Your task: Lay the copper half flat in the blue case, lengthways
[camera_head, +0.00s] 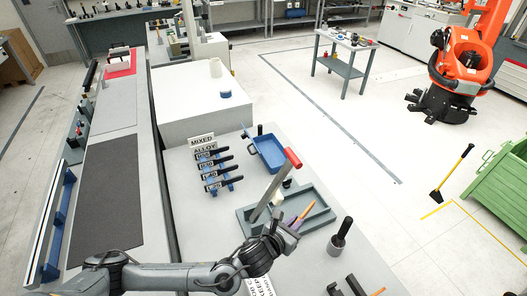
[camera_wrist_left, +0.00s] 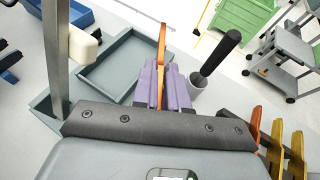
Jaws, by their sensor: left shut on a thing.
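The copper half (camera_head: 306,211) is a thin orange strip held between the purple fingers of my left gripper (camera_head: 293,223). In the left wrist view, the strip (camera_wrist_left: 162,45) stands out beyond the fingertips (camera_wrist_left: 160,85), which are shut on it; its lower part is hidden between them. The gripper is over the front part of a grey-green tray. The blue case (camera_head: 269,151) is an open shallow box farther back on the bench, apart from the gripper. My right gripper is not in view.
The grey-green tray (camera_head: 322,217) has a tall slanted lever with a red grip (camera_head: 292,157) beside the gripper. A grey cup with a black-handled tool (camera_head: 340,238) stands to the right. A labelled rack (camera_head: 216,172) stands left of the blue case.

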